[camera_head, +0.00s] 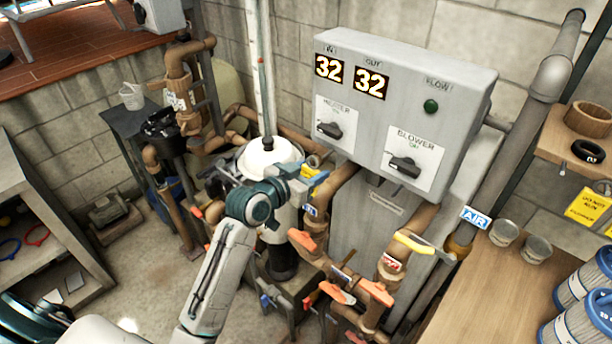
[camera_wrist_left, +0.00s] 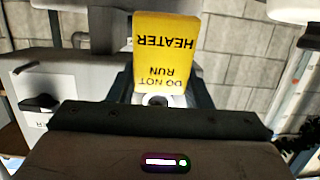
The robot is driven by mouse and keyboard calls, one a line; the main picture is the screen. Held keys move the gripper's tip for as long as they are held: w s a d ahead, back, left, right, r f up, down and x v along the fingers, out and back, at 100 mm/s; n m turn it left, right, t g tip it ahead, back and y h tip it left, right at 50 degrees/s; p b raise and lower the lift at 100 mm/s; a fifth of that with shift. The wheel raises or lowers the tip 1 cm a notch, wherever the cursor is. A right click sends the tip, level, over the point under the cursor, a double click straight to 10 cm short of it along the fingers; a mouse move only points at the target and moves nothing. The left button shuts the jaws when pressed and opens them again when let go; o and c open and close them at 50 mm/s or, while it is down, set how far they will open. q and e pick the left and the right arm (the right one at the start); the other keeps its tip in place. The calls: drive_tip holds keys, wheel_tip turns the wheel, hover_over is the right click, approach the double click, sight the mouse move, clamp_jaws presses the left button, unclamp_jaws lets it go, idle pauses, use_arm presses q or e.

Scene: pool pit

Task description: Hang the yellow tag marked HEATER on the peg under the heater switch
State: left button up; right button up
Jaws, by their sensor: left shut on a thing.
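My left gripper (camera_head: 306,184) is shut on the yellow HEATER tag (camera_wrist_left: 168,45). In the left wrist view the tag reads DO NOT RUN HEATER upside down, with its holed end at the jaws. In the head view only a small part of the tag (camera_head: 318,184) shows. The gripper is below and left of the heater switch (camera_head: 331,130), a black knob on a white plate on the grey control box (camera_head: 405,85). I cannot make out the peg under this switch. My right gripper is not in view.
The blower switch (camera_head: 405,166) is right of the heater switch. Pipes with orange-handled valves (camera_head: 303,240) crowd the space below the box. A white-topped tank (camera_head: 268,157) stands behind my left arm. Another yellow tag (camera_head: 588,207) hangs at the right, above the wooden bench (camera_head: 482,290).

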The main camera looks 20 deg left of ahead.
use_arm(q)
drive_tip(key=shift+x, duration=0.8)
drive_tip(key=shift+b+x, duration=1)
drive_tip(key=shift+x, duration=1.25)
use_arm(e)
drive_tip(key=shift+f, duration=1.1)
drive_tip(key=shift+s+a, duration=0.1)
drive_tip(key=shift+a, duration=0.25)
use_arm(q)
drive_tip(key=o, duration=1)
drive_tip(key=shift+o, duration=0.2)
